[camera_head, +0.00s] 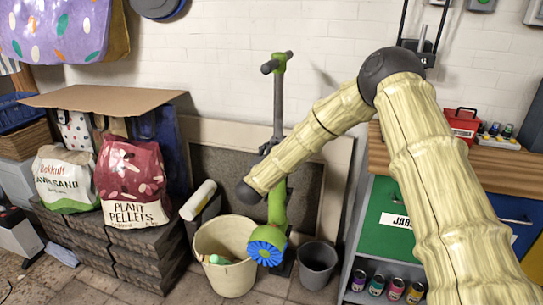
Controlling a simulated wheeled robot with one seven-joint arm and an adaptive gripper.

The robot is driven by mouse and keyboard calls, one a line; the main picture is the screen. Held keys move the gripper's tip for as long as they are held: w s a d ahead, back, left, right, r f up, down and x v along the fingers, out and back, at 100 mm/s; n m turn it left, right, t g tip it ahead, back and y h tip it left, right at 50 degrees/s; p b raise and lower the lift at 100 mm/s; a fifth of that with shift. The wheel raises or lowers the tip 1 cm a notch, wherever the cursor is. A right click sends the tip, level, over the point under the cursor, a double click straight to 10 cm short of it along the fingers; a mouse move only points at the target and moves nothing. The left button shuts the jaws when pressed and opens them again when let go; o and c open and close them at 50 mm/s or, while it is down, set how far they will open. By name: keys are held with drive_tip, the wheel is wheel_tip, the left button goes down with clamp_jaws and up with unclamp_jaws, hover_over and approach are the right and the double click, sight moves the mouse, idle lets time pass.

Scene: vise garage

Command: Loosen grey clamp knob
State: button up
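I cannot make out a grey clamp knob or a vise in this view. My pale, bamboo-textured arm reaches up from the lower right, bends at a dark elbow and slopes down left to a dark rounded joint. That joint is in front of the scooter and above the beige bin. No gripper fingers can be made out. The wooden workbench (498,168) is at the right, and my arm hides part of it.
A green scooter (278,203) with a blue wheel stands against the wall. A beige bin (226,238) and a grey bucket (317,265) are on the floor. Bags including plant pellets (130,185) sit at left. A red toolbox (462,125) is on the bench; cans (377,284) are below.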

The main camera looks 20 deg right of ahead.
drive_tip(key=v, duration=1.2)
idle(0.3)
drive_tip(key=s+a+f+n+g+y+p, duration=0.1)
drive_tip(key=s+f+n+g+y+p, duration=0.25)
drive_tip(key=s+f+n, duration=0.55)
drive_tip(key=s+a+f+n+g+y+p, duration=0.1)
drive_tip(key=s+f+n+g+y+p, duration=0.25)
drive_tip(key=s+f, duration=1.05)
drive_tip(key=s+d+f+n+g+y+p, duration=0.1)
drive_tip(key=s+f+n+g, duration=0.1)
drive_tip(key=s, duration=0.8)
drive_tip(key=s+d+f+n+g+y+p, duration=0.1)
drive_tip(key=s+d+f+n+g, duration=0.1)
drive_tip(key=s, duration=0.7)
drive_tip(key=s+d+f+n+g+y+p, duration=0.1)
drive_tip(key=s+d+f+n+g, duration=0.1)
drive_tip(key=s, duration=0.8)
drive_tip(key=shift+s+f+n+g, duration=0.3)
drive_tip(key=shift+s+n+g, duration=0.1)
drive_tip(key=shift+n+g, duration=0.65)
